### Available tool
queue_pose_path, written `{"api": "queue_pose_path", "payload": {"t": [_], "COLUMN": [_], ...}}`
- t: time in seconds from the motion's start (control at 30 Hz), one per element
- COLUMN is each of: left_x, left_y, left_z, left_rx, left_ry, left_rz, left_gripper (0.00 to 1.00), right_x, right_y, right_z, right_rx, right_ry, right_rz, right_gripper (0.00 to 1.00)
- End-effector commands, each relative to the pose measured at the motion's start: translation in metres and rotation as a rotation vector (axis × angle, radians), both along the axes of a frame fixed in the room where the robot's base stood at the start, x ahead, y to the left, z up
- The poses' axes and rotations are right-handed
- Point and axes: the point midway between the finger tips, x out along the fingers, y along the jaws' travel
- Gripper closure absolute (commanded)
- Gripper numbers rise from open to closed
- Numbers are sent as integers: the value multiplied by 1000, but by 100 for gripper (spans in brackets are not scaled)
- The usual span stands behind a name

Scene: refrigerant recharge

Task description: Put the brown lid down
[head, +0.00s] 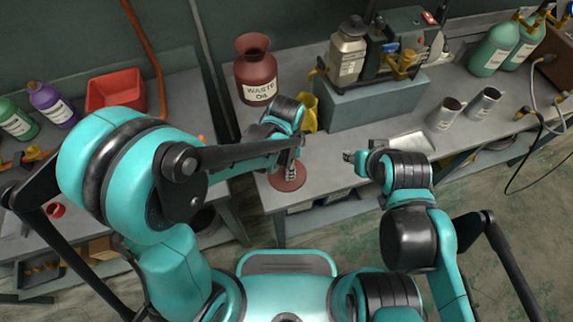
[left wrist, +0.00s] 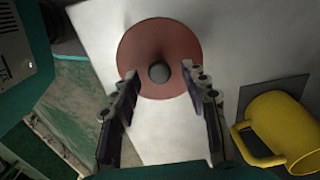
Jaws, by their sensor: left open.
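The brown lid (head: 280,183) lies flat on the grey bench near its front edge. In the left wrist view the lid (left wrist: 185,50) shows as a reddish-brown disc with a dark round knob (left wrist: 158,72) at its middle. My left gripper (head: 291,172) is above the lid. Its fingers (left wrist: 160,85) are apart, one on each side of the knob's line, with nothing between them. The brown waste oil jar (head: 256,70) stands behind with its mouth uncovered. My right gripper (head: 350,157) is over the bench to the right, its fingers too small to read.
A yellow mug (head: 309,112) stands close to my left gripper and also shows in the left wrist view (left wrist: 285,125). A grey-blue box (head: 372,103) with equipment is behind. Metal cups (head: 445,113) stand further right.

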Motion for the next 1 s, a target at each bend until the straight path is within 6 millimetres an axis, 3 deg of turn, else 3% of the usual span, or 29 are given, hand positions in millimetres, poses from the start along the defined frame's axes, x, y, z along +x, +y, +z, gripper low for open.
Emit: {"api": "queue_pose_path", "payload": {"t": [0.2,0.4,0.6,0.8,0.9,1.0], "left_x": [-1,-1,0,-1,-1,-4], "left_y": [0,0,0,3,16,44], "left_z": [54,92,109,113,122,140], "left_rx": [0,0,0,-2,-19,-56], "left_ry": [0,0,0,-6,-39,-109], "left_rz": [0,0,0,14,90,252], "left_gripper": [55,55,55,55,55,55], "right_x": [0,0,0,0,0,0], "right_y": [0,0,0,0,0,0], "right_z": [26,41,46,46,46,46], "right_rx": [0,0,0,0,0,0], "right_ry": [0,0,0,0,0,0], "right_rz": [0,0,0,0,0,0], "right_gripper": [60,60,60,60,60,60]}}
